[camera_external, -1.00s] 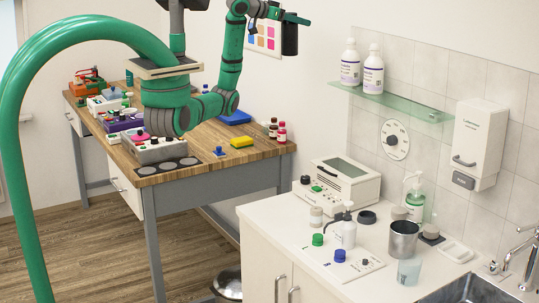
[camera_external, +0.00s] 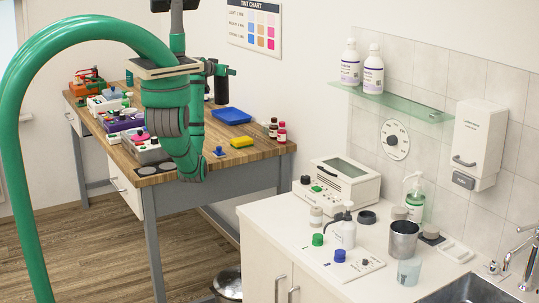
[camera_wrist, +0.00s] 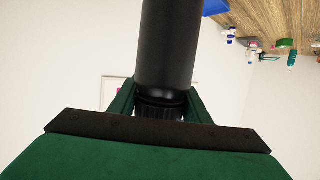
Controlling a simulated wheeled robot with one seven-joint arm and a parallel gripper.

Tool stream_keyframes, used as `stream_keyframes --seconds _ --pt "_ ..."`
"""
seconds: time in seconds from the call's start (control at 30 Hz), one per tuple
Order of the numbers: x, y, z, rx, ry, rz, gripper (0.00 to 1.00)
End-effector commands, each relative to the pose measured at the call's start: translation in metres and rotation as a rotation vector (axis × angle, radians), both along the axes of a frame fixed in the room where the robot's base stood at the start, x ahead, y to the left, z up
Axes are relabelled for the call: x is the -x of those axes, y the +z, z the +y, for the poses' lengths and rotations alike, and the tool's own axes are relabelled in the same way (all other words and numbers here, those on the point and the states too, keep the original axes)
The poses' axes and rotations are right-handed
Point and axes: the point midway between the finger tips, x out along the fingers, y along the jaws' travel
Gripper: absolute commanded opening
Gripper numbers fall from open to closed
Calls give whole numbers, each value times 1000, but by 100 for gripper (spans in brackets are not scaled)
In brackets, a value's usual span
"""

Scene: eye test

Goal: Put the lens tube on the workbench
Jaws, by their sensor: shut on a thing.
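The lens tube, a black cylinder (camera_external: 221,90), is upright in the external view, beyond my arm and in front of the wall. My gripper (camera_external: 213,68) is shut on it near its upper end. In the wrist view the lens tube (camera_wrist: 167,45) stretches away from between my green gripper fingers (camera_wrist: 160,98). The workbench (camera_external: 240,155) has a wooden top and grey legs. The tube's lower end overlaps the back of the benchtop in the picture; I cannot tell whether it touches.
A blue tray (camera_external: 231,116), a yellow block (camera_external: 241,141) and small bottles (camera_external: 277,130) stand on the right of the workbench. Coloured equipment (camera_external: 122,121) crowds its left. A white counter (camera_external: 272,219) with a sink stands at the front right.

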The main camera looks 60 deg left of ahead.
Motion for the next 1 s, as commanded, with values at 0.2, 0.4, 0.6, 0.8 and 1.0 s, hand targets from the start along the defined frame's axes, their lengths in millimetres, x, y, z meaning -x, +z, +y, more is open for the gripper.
stream_keyframes --seconds 0.2,0.4,0.6,0.8,1.0 --pt "43 -52 34 2 109 1 5" --pt "61 -71 46 -2 154 -1 5" --pt "60 -76 52 0 159 0 5" --pt "38 -92 80 2 158 1 5" --pt "10 -110 112 1 157 0 5"
